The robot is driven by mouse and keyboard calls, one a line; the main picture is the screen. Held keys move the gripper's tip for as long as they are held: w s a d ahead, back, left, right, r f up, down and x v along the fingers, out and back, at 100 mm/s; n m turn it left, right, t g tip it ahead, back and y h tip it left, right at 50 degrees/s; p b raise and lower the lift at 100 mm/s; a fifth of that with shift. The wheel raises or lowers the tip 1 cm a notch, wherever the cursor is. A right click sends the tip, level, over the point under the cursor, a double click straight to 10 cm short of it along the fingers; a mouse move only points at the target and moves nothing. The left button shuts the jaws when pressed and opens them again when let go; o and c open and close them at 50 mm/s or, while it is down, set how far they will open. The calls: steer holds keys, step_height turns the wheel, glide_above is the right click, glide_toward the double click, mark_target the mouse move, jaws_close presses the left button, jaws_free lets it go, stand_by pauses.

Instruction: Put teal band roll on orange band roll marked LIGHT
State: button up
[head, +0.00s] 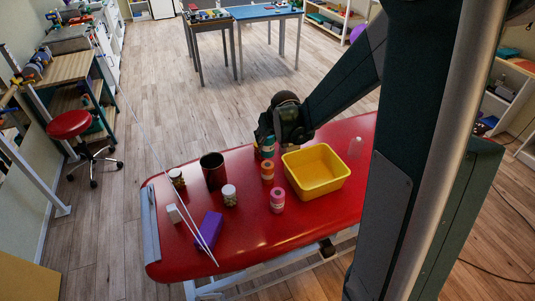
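The teal band roll (268,149) shows just below my gripper (267,139), at the far side of the red table. My gripper overlaps its top in this view, and I cannot tell whether the fingers are closed on it or whether it is off the table. An orange band roll (267,171) stands upright nearer the camera, just in front of the teal roll in the picture. Whether they touch is unclear. The marking on the orange roll is too small to read. My fingertips are dark and hard to make out.
On the red table (250,240), a yellow bin (318,186) stands right of the orange roll. A pink roll (277,201) is in front. A dark cup (213,170), jars (229,195), a purple block (210,229) and a clear container (355,147) stand around.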

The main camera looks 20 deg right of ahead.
mark_target(268, 150)
steer(key=shift+f, duration=1.2)
steer(key=shift+f+b, duration=0.45)
steer(key=shift+f, duration=1.6)
steer(key=shift+f, duration=0.1)
steer(key=o, duration=1)
steer(key=shift+r, duration=0.2)
steer(key=shift+p+v, duration=0.85)
steer(key=shift+v, duration=4.85)
steer(key=shift+s+r, duration=0.15)
